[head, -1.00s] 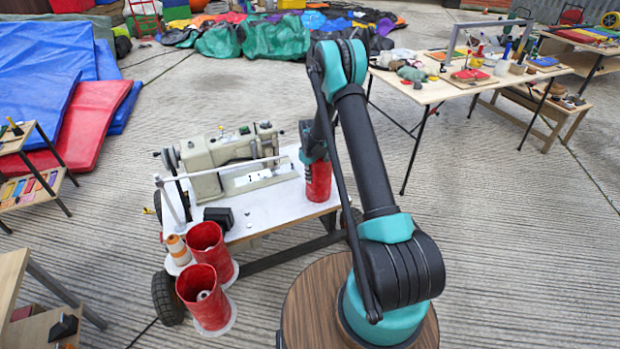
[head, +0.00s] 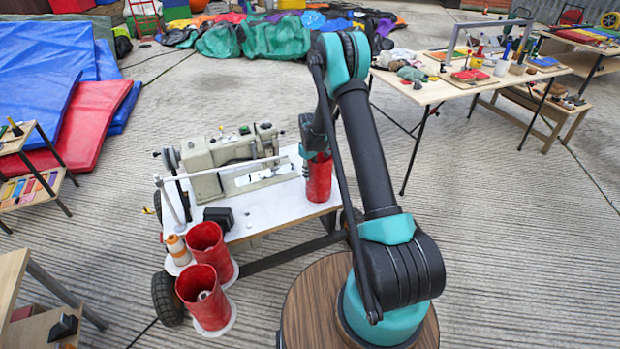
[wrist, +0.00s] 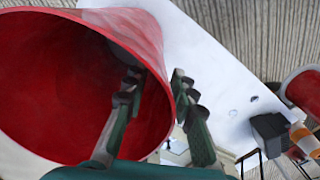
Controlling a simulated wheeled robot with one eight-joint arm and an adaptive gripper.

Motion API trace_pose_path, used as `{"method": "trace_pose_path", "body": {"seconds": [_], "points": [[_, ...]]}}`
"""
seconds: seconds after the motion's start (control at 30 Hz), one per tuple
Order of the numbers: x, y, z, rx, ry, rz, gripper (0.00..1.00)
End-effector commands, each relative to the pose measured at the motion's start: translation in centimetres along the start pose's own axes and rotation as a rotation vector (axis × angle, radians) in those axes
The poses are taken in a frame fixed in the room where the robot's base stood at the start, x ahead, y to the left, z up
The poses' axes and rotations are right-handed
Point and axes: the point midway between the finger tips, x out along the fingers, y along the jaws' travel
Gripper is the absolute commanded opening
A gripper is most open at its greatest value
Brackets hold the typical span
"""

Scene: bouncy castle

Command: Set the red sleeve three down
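A red sleeve (head: 319,184), an open-topped cylinder, stands upright on the right end of the white sewing table (head: 262,215). My gripper (head: 316,156) is at its rim. In the wrist view, the sleeve (wrist: 60,80) fills the left side, and my gripper (wrist: 157,90) has one finger inside its mouth and one outside its wall. The fingers look spread, with a gap about the wall. Two more red sleeves stand on pale discs at the table's left front: a rear one (head: 208,243) and a front one (head: 205,298) with a cone inside. Which sleeve is three is not marked.
A sewing machine (head: 230,163) stands behind, with a black box (head: 218,217) in front of it. An orange-and-white thread cone (head: 177,249) is beside the rear sleeve. The white tabletop between box and sleeve is mostly clear.

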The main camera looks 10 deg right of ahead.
Motion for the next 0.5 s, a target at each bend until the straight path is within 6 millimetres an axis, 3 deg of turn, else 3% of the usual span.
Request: {"method": "trace_pose_path", "body": {"seconds": [0.3,0.5], "points": [[-6.5,-0.1,0.1,0.0,0.0,0.0,0.26],[-8.8,0.0,0.0,0.0,0.0,0.0,0.26]]}}
